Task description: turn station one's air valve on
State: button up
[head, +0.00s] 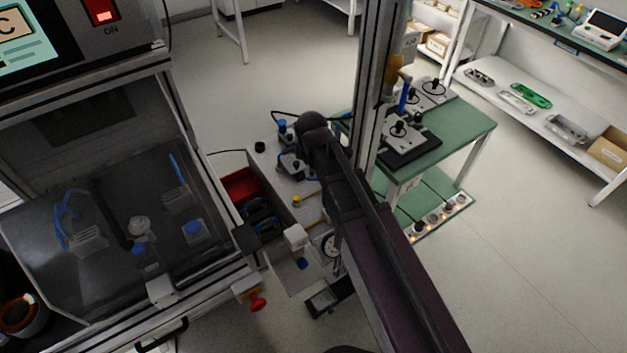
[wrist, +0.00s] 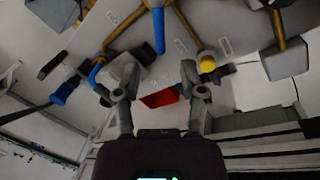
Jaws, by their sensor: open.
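In the wrist view, a pale panel carries brass-coloured pipes (wrist: 180,18), a long blue handle (wrist: 159,30) and a yellow knob (wrist: 207,65). Small labels on the panel are too blurred to read, so I cannot tell which fitting is station one's air valve. My gripper (wrist: 157,84) is open, with its fingers below the blue handle and nothing clearly between them. The right fingertip appears close to the yellow knob; contact cannot be told. In the head view, the pale panel (head: 311,211) shows left of my arm, with a yellow knob (head: 297,200); my arm hides part of it.
A red bin (head: 239,186) stands left of the panel, and a round gauge (head: 330,244) sits near its lower end. A glass-fronted machine (head: 100,150) fills the left. A green table (head: 455,143) stands right, behind a metal upright. Open floor lies at lower right.

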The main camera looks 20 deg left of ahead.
jog(key=shift+w+a+f+b, duration=0.1)
jog(key=shift+w+f+b, duration=0.1)
jog(key=shift+f+b, duration=0.6)
jog(key=shift+w+f+b, duration=0.15)
jog(key=shift+f+b, duration=0.6)
jog(key=shift+f, duration=0.2)
jog(key=shift+w+a+f+b, duration=0.1)
jog(key=shift+w+f+b, duration=0.1)
jog(key=shift+f+b, duration=0.6)
jog(key=shift+d+f, duration=0.1)
grip_shut()
